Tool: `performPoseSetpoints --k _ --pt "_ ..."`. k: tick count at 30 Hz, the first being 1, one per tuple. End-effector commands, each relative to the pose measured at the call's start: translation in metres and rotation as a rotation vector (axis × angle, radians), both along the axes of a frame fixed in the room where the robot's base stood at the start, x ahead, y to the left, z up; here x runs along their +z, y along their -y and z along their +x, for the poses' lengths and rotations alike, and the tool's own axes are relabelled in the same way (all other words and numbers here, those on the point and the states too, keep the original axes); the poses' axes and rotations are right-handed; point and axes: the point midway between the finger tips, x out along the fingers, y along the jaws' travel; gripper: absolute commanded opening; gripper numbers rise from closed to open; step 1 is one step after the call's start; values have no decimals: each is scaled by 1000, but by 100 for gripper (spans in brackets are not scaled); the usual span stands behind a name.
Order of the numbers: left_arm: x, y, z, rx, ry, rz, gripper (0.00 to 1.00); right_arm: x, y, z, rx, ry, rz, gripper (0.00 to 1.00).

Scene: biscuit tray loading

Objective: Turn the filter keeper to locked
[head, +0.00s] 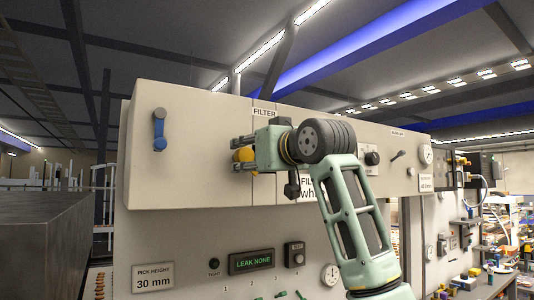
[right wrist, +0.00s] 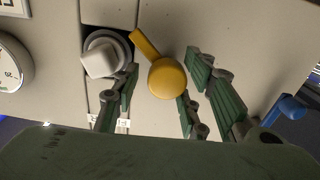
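The yellow piece, which I take for the filter keeper (right wrist: 168,78), is a round knob with a short arm. In the right wrist view the arm points to the upper left, to a panel seam. In the head view the keeper (head: 244,154) shows below the FILTER label, partly hidden by my right gripper (head: 238,154). In the right wrist view my right gripper (right wrist: 163,85) has its fingers apart on either side of the keeper, with gaps visible; contact cannot be told. A grey round fitting with a white square knob (right wrist: 99,60) sits beside it. My left gripper is not in view.
A blue handle (head: 159,130) is on the panel at the left; it also shows in the right wrist view (right wrist: 291,107). A LEAK NONE display (head: 252,261) and gauges are lower down. A black knob (head: 372,158) is to the right. A grey block (head: 60,235) stands at the left.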

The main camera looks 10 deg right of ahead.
Motion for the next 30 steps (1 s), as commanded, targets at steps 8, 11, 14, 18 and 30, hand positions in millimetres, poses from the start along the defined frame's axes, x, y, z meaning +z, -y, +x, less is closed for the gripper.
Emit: performPoseSetpoints --k 8,11,14,18,30 --pt "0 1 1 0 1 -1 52 1 19 -50 -2 5 1 40" --pt "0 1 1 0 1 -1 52 1 26 -67 -2 5 1 40" --pt "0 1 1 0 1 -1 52 1 31 -82 -3 3 1 40" --pt "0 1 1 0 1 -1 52 0 35 -94 -3 2 1 40" --pt "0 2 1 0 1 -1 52 1 37 -97 -5 4 2 39"
